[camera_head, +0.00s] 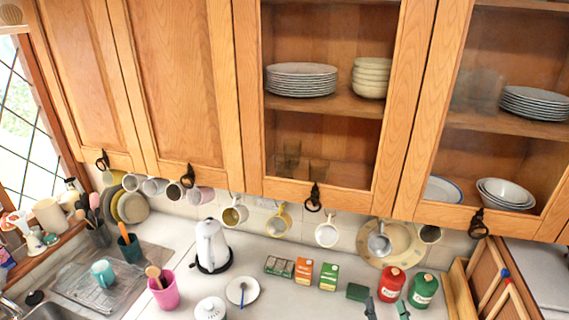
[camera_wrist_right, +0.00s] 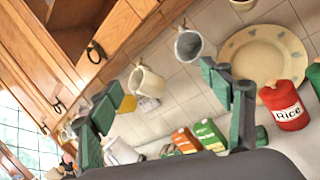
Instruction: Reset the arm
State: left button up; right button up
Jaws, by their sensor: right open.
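My right gripper (camera_head: 386,311) shows only its green-grey fingertips at the bottom edge of the head view, in front of the red and green canisters. In the right wrist view my right gripper (camera_wrist_right: 160,88) has its two fingers spread wide, with nothing between them. My left gripper is not in view.
Wooden cabinets (camera_head: 180,80) overhang the counter, with mugs (camera_head: 234,214) hanging below. A red Rice canister (camera_head: 391,283), a green canister (camera_head: 423,290), small boxes (camera_head: 303,273), a white kettle (camera_head: 211,245) and a pink cup (camera_head: 163,291) stand on the counter. The sink is at left.

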jog(key=s+d+f+m+g+h, duration=0.3)
jog(key=d+f+m, duration=0.35)
jog(key=m, duration=0.25)
jog(key=s+d+f+m+g+h, duration=0.2)
jog(key=d+f+m+g+h, duration=0.25)
jog(key=d+m, duration=0.35)
jog(key=s+f+m+g+y, duration=0.2)
jog(key=s+f+m+g, duration=0.2)
jog(key=s+f+m, duration=0.4)
jog(key=s+a+f+m+g+y, duration=0.4)
jog(key=s+a+f+m+g, duration=0.2)
jog(key=s+f, duration=0.45)
notch_tip(320, 180, down, 38)
jog(key=s+a+f+g+b, duration=0.1)
jog(key=s+a+b, duration=0.1)
jog(key=b, duration=0.6)
pick_arm(q)
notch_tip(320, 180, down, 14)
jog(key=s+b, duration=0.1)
jog(key=b, duration=0.4)
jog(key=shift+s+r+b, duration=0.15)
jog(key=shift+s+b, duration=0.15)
pick_arm(e)
jog(key=s+f+n+g, duration=0.1)
jog(key=s+f, duration=1.8)
jog(key=f, duration=0.4)
jog(key=shift+s, duration=0.4)
jog(key=shift+f+g+y, duration=0.1)
jog(key=shift+g+y, duration=0.15)
